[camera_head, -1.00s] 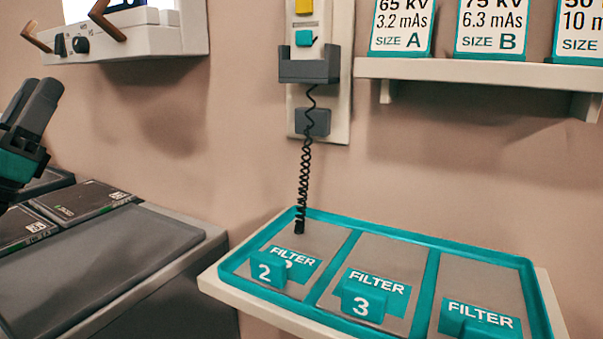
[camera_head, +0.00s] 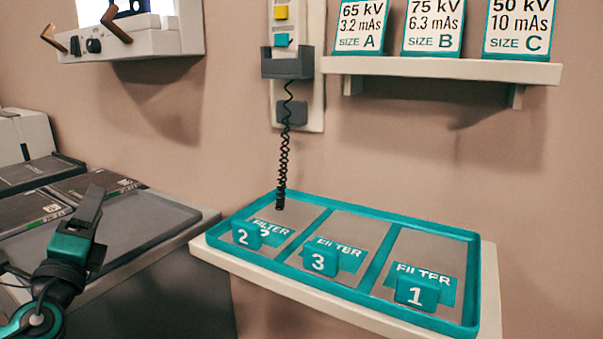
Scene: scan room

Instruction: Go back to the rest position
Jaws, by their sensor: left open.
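My left gripper (camera_head: 92,207) is in the lower left of the head view, in front of the grey table. Its dark fingers point up, and nothing shows between them. It is open. My right gripper is out of the view.
The grey table (camera_head: 150,222) at left bears dark flat boxes (camera_head: 95,184). A teal filter tray (camera_head: 375,292) holds filters 2 (camera_head: 245,234), 3 (camera_head: 320,257) and 1 (camera_head: 416,291) on a wall shelf. A coiled cord (camera_head: 284,160) hangs above it. Cards stand on a shelf (camera_head: 440,68).

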